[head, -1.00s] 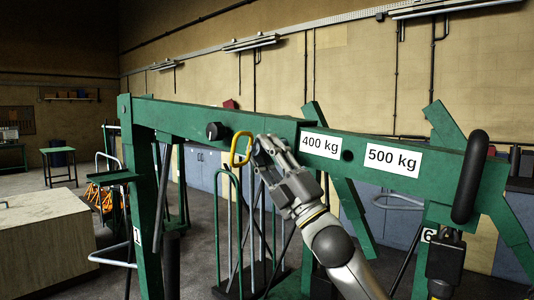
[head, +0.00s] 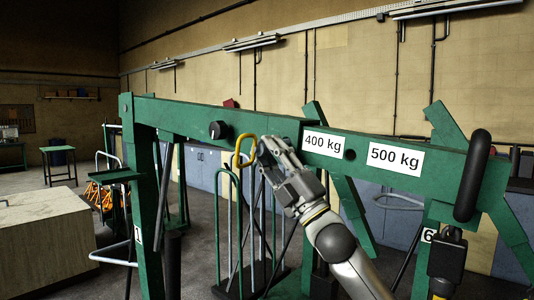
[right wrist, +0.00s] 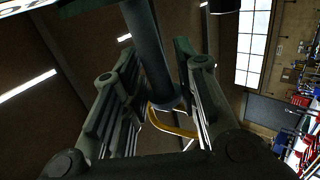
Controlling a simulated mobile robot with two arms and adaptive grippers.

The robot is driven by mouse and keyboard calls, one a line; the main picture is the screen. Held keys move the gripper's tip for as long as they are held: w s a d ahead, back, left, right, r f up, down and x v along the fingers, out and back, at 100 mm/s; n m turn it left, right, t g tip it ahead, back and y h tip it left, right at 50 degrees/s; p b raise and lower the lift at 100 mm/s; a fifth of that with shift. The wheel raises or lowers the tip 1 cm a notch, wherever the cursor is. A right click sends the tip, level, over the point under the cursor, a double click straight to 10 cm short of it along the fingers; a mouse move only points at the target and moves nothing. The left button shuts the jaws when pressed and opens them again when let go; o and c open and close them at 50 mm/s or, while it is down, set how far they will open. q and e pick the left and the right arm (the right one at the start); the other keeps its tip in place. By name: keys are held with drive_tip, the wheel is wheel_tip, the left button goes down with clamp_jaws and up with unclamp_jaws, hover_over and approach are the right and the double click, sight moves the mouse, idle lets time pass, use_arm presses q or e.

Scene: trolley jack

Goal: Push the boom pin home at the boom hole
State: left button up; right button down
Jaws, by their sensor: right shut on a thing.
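The boom pin shows its yellow loop handle (head: 245,151) in the head view, in front of the green boom (head: 270,124). My right gripper (head: 262,147) is shut on the pin beside that handle. In the right wrist view a dark pin shaft (right wrist: 152,50) runs between the fingers toward the top edge, with the yellow handle (right wrist: 172,125) behind. A dark open hole (head: 350,154) shows in the boom between the 400 kg and 500 kg labels. The gripper and handle are left of the 400 kg label. I cannot tell whether the pin's tip is in a hole.
A black knob (head: 218,130) sticks out of the boom left of the handle. A black rounded grip (head: 472,176) is at the boom's right end. Green upright hoops (head: 218,215) stand below. A pale block (head: 40,240) stands at the lower left.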

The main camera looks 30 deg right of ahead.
drive_tip(key=shift+d+r, duration=0.65)
drive_tip(key=shift+r, duration=0.1)
drive_tip(key=c, duration=1.4)
unclamp_jaws()
drive_tip(key=shift+c, duration=0.2)
drive_tip(key=o, duration=0.4)
drive_tip(key=shift+w+a, duration=0.1)
drive_tip(key=shift+w, duration=0.2)
drive_tip(key=shift+f, duration=0.2)
drive_tip(key=shift+s+a+f, duration=0.1)
drive_tip(key=shift+f, duration=0.45)
drive_tip(key=v, duration=0.7)
drive_tip(key=shift+a+f, duration=0.1)
drive_tip(key=shift+f, duration=0.25)
